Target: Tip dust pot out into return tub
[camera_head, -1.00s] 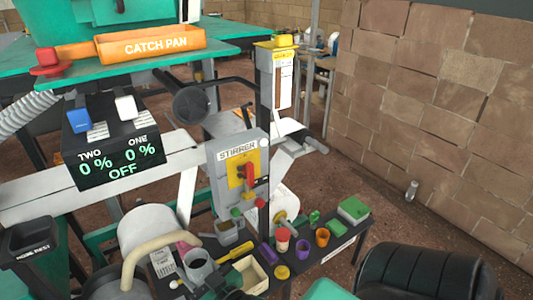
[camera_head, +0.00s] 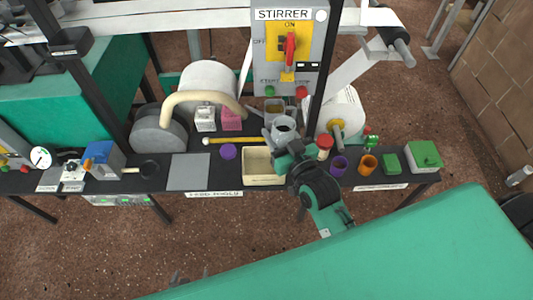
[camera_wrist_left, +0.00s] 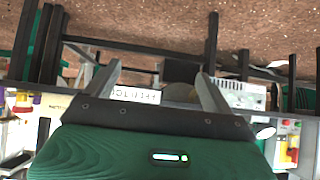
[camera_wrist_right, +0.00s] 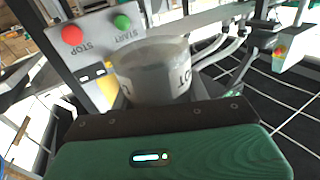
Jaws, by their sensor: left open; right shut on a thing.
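A grey cylindrical pot, apparently the dust pot (camera_head: 286,130), is held by my right gripper (camera_head: 285,147) above the back of the bench. In the right wrist view the pot (camera_wrist_right: 152,72) stands between the fingers, partly lettered; its contents are unclear. A cream open tub (camera_head: 264,180), possibly the return tub, sits in front and left of it; no label is readable. A small grey square container (camera_head: 274,106) stands just behind the pot. My left gripper (camera_head: 190,277) is low at the front, away from the bench; it is open and empty in the left wrist view (camera_wrist_left: 155,85).
The stirrer panel (camera_head: 290,45) rises behind the pot. A red-topped jar (camera_head: 325,145), purple cup (camera_head: 338,166) and orange cup (camera_head: 368,163) stand to the right. A yellow rod (camera_head: 228,140) and purple lid (camera_head: 228,152) lie left. A grey plate (camera_head: 188,171) lies further left.

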